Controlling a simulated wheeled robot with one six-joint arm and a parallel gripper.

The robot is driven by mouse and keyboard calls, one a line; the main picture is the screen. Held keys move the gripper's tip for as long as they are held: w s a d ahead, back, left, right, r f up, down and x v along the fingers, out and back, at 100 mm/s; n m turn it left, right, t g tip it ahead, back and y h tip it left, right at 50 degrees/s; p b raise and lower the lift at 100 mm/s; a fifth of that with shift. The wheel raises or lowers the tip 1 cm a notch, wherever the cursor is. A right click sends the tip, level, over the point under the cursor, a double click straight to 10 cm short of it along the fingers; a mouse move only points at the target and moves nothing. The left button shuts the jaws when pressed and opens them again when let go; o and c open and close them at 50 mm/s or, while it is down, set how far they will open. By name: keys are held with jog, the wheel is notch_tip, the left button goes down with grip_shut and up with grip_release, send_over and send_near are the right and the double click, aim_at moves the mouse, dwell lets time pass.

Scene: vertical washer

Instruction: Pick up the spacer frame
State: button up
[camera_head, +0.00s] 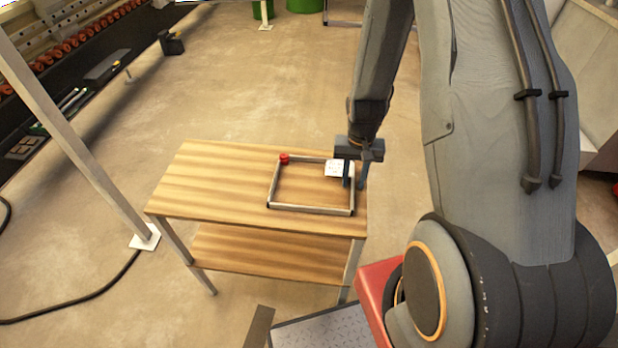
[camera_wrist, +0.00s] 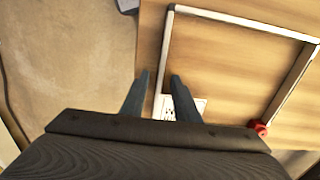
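The spacer frame (camera_head: 310,208) is a thin, pale rectangular frame lying flat on the wooden table (camera_head: 205,185), towards its right end. A red piece (camera_head: 284,158) sits at its back left corner. My gripper (camera_head: 356,183) is at the frame's right side, pointing down. In the wrist view, the two fingers of my gripper (camera_wrist: 160,76) stand apart, with a rail of the frame (camera_wrist: 166,50) passing between them. I see a gap around the rail, so the gripper is open. I cannot tell exactly how far the fingertips are above the tabletop.
A white printed label (camera_head: 335,168) lies beside my fingers, at the frame's back right part. The table has a lower shelf (camera_head: 265,252). A pale post (camera_head: 85,150) stands left of the table. A cable (camera_head: 75,309) runs over the floor.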

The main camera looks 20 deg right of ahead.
jog(key=shift+c, duration=0.3)
grip_shut()
jog(key=shift+r, duration=0.1)
